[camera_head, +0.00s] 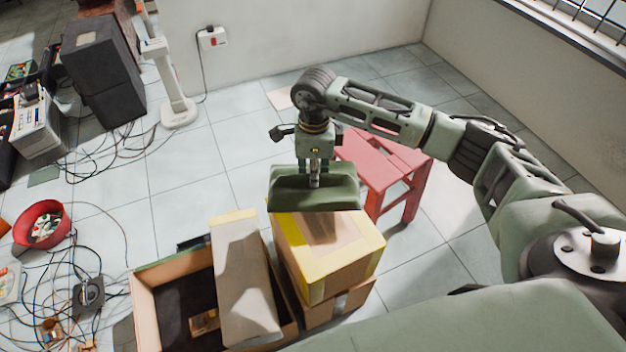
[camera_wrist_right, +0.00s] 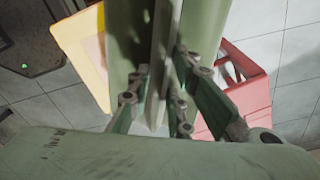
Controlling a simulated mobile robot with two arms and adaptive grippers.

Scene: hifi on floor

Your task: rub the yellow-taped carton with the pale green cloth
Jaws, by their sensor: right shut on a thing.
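The yellow-taped carton (camera_head: 335,250) sits on top of another carton in the middle of the head view, its top face shadowed in part. The pale green cloth (camera_head: 330,196) is at the far edge of that top face; I cannot tell whether it touches it. My right gripper (camera_head: 315,180) points down and is shut on the cloth. In the right wrist view the cloth (camera_wrist_right: 125,50) shows on both sides of the fingers (camera_wrist_right: 160,85), and a yellow-edged part of the carton (camera_wrist_right: 85,50) shows at left. My left gripper is not in view.
A red stool (camera_head: 385,170) stands just behind and right of the carton. An open box (camera_head: 145,300) and a tall grey-brown carton (camera_head: 242,280) are at its left. Cables, a red bowl (camera_head: 42,225) and dark speakers (camera_head: 105,75) lie further left.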

